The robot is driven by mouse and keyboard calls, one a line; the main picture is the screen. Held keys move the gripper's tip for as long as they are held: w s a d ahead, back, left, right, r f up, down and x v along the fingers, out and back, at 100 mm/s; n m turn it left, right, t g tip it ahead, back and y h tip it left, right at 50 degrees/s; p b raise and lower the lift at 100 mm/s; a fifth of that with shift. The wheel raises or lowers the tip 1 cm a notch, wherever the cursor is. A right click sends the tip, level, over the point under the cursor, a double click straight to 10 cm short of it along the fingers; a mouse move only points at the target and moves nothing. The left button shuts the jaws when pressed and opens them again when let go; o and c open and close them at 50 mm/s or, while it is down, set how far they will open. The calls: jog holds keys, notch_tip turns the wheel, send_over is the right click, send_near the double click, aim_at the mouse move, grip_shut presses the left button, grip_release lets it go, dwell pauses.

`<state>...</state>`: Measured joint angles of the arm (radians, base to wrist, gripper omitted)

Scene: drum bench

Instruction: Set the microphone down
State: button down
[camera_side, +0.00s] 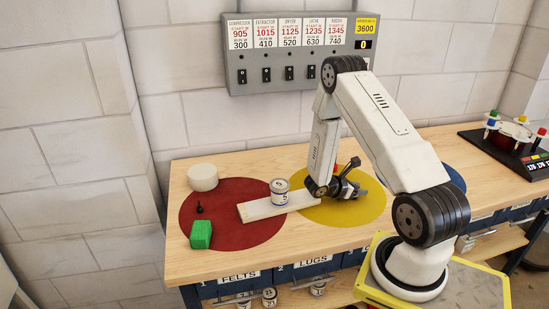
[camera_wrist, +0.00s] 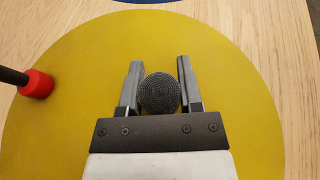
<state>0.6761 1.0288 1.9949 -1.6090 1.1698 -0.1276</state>
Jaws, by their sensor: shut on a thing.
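The microphone shows in the wrist view as a dark, round mesh head (camera_wrist: 160,93) between my two fingers. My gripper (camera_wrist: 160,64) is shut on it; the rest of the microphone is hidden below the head. A yellow disc (camera_wrist: 80,80) lies beneath. In the side view my gripper (camera_side: 352,189) is low over the yellow disc (camera_side: 322,212), right of its middle. The microphone is hard to tell apart from the dark fingers there. I cannot tell whether its base touches the disc.
A black stick with a red end (camera_wrist: 37,84) is left of my gripper in the wrist view.

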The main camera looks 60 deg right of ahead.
jog(key=shift+f, duration=0.2)
jog(key=shift+c, duration=1.4)
grip_release()
jog(key=shift+r, duration=0.2)
jog(key=shift+v, duration=6)
